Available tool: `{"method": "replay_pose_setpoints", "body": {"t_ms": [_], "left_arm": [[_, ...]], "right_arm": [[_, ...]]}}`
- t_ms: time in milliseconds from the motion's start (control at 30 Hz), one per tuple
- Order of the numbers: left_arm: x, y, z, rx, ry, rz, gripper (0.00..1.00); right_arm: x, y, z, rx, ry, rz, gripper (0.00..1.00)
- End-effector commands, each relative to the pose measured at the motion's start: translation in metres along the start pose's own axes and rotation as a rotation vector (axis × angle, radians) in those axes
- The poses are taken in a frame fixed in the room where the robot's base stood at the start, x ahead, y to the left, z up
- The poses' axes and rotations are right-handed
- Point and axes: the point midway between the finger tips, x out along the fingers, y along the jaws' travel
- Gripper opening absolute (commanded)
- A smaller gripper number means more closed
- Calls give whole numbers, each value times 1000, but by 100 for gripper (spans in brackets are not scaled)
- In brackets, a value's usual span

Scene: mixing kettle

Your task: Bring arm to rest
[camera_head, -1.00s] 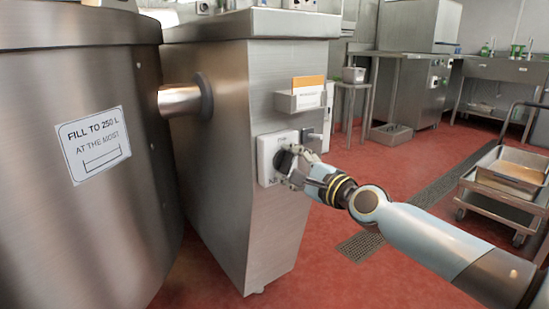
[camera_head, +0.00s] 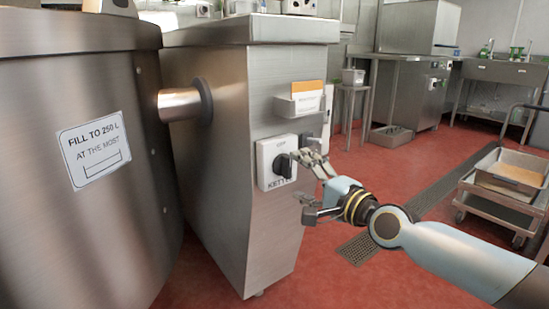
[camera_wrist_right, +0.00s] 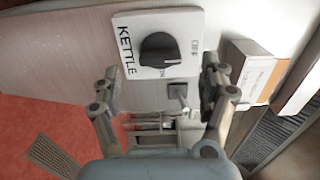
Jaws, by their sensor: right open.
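My right gripper (camera_head: 312,185) is open and empty, just in front and to the right of the white switch plate on the kettle's steel cabinet. The plate (camera_head: 266,172) carries a black knob (camera_head: 283,166) and the word KETTLE. In the right wrist view the knob (camera_wrist_right: 159,50) shows beyond and between the two open fingers (camera_wrist_right: 157,90), apart from them. OFF is printed on one side of the knob. My left gripper is not in view.
The steel cabinet (camera_head: 225,220) stands beside the large kettle (camera_head: 90,230). A card holder (camera_head: 300,104) sits above the switch. A trolley (camera_head: 510,185) stands at the right. Red floor (camera_head: 400,165) lies open between the cabinet and the back counters.

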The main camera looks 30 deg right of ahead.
Motion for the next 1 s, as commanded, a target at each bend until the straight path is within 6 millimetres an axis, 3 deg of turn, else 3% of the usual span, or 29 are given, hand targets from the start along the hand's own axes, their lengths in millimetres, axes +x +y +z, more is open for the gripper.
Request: {"method": "replay_pose_setpoints", "body": {"t_ms": [233, 767, 867, 1000], "left_arm": [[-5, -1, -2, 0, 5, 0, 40], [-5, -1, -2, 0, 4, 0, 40], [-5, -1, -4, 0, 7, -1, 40], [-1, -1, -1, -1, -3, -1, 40]], "right_arm": [[-25, -1, 0, -1, 0, 0, 78], [-27, 0, 0, 0, 0, 1, 78], [-34, 10, 2, 13, 5, 18, 78], [-58, 56, 12, 29, 28, 104, 78]]}}
